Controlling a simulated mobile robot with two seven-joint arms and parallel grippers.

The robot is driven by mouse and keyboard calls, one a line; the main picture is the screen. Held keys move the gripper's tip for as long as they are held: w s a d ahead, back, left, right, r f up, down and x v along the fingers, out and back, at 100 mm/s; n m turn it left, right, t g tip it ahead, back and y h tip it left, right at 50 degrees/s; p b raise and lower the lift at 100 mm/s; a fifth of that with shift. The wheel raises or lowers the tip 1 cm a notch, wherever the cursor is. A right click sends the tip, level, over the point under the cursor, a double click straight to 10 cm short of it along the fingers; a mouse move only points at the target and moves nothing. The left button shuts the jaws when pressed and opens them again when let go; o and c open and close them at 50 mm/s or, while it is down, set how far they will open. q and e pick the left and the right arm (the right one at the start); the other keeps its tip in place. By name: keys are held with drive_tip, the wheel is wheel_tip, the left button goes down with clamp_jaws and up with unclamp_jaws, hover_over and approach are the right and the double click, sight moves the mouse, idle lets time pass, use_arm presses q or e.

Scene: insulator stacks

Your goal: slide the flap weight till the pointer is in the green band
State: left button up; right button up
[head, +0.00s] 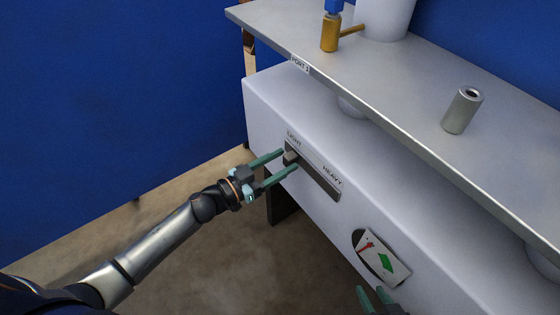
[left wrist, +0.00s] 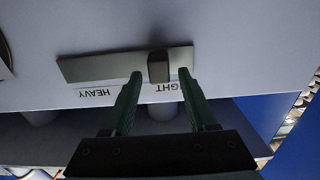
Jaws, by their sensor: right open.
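The flap weight is a small grey knob (head: 290,157) near the LIGHT end of a slotted plate (head: 320,181) on the white housing. It also shows in the left wrist view (left wrist: 158,68). My left gripper (head: 289,160) is open, its green fingertips on either side of the knob, with gaps showing on both sides. The gauge (head: 400,273) has a green band (head: 386,262) and a red mark (head: 366,246) to its left, apart from the band; the pointer is too small to make out surely. My right gripper (head: 372,291) is open at the bottom edge, below the gauge.
A metal shelf (head: 420,95) runs above the housing (head: 262,97). On it stand a grey cylinder (head: 462,110), a brass fitting with a blue top (head: 330,32) and a white column (head: 385,18). The floor left of the housing is clear.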

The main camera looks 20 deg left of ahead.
use_arm(q)
drive_tip(key=shift+s+a, duration=0.35)
drive_tip(key=shift+s, duration=0.05)
drive_tip(key=p+v, duration=0.1)
drive_tip(key=v, duration=1)
drive_tip(key=shift+s+a, duration=0.15)
drive_tip(key=shift+s, duration=0.05)
